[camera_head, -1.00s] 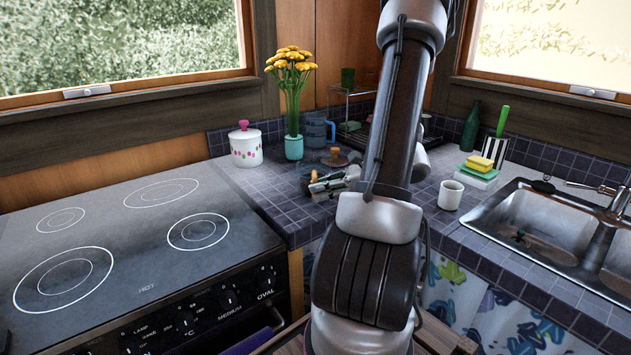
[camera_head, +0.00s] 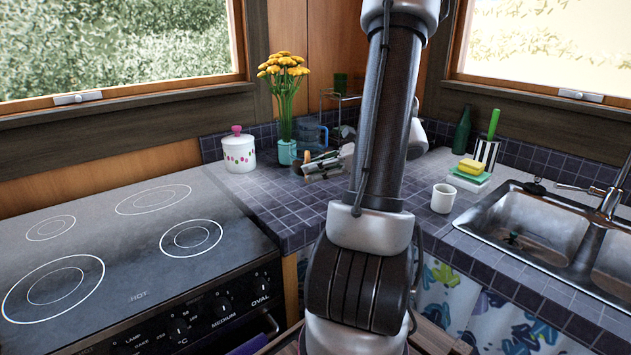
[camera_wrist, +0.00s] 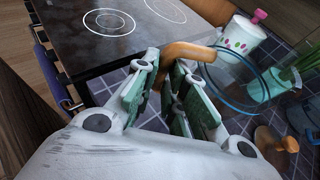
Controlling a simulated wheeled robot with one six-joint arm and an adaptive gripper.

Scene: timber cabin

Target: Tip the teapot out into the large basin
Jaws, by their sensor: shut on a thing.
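My gripper (camera_wrist: 172,92) is shut on the curved wooden handle (camera_wrist: 190,50) of what looks like the clear glass teapot (camera_wrist: 228,72). The teapot's glass body lies to the right of the fingers in the wrist view. In the head view my gripper (camera_head: 328,163) is above the tiled corner counter, and the teapot is hard to make out there. I cannot tell how full it is. The steel sink at the right has two bowls. Its left bowl (camera_head: 530,225) shows whole, with a small dark thing inside; the right bowl (camera_head: 615,265) is cut off by the frame.
A flower vase (camera_head: 287,152), a lidded white pot (camera_head: 239,153) and a blue jug (camera_head: 312,133) stand behind my gripper. The stove (camera_head: 130,260) is clear.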

